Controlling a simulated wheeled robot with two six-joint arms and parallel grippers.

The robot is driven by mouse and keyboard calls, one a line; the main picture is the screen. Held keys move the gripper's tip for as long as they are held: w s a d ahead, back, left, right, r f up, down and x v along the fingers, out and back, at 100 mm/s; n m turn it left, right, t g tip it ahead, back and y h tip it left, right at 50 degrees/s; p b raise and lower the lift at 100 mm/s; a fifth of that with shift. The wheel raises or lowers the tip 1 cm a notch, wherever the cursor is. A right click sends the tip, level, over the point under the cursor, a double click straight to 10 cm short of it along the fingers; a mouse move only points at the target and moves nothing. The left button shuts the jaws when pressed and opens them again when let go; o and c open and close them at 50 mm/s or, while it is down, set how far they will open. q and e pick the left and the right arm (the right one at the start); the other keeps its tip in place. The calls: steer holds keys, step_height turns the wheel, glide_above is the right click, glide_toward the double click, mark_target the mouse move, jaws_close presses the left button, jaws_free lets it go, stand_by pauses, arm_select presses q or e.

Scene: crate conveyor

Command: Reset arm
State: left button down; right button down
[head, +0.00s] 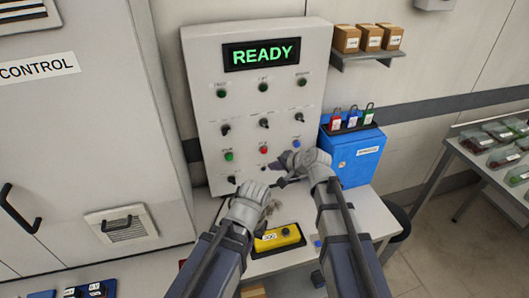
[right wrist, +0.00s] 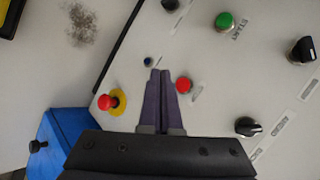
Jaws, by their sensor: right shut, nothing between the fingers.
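My right gripper (head: 283,163) is in front of the lower right part of the grey control panel (head: 207,110). In the right wrist view its purple fingers (right wrist: 160,74) are shut and empty. Their tips are close to the panel face, beside a red button (right wrist: 184,85); I cannot tell whether they touch it. The red button also shows in the head view (head: 264,150). My left gripper (head: 270,192) is low in front of the panel, above the table; its fingers are too small to read. The panel's display (head: 262,54) reads READY in green.
A green START button (right wrist: 228,21), black knobs (right wrist: 249,127) and a red button on yellow (right wrist: 108,102) surround the right fingers. A blue box (head: 357,158) stands right of the panel. A yellow case (head: 278,237) lies on the table between my arms.

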stand_by(0.5)
steer(key=s+d+f+n+g+h, duration=0.1)
steer(key=s+f+n+g+h, duration=0.1)
steer(key=s, duration=0.6)
steer(key=s+d+f+n+g+h, duration=0.2)
steer(key=s+n, duration=0.3)
steer(key=s, duration=0.3)
steer(key=s+d+f+n+g+h, duration=0.1)
steer(key=s+f+n+g+h, duration=0.2)
steer(key=s, duration=0.6)
steer(key=shift+d+f+n+g+h, duration=0.25)
steer(key=shift+d+n+g+h, duration=0.15)
steer(key=shift+n, duration=0.2)
steer(key=shift+s, duration=0.1)
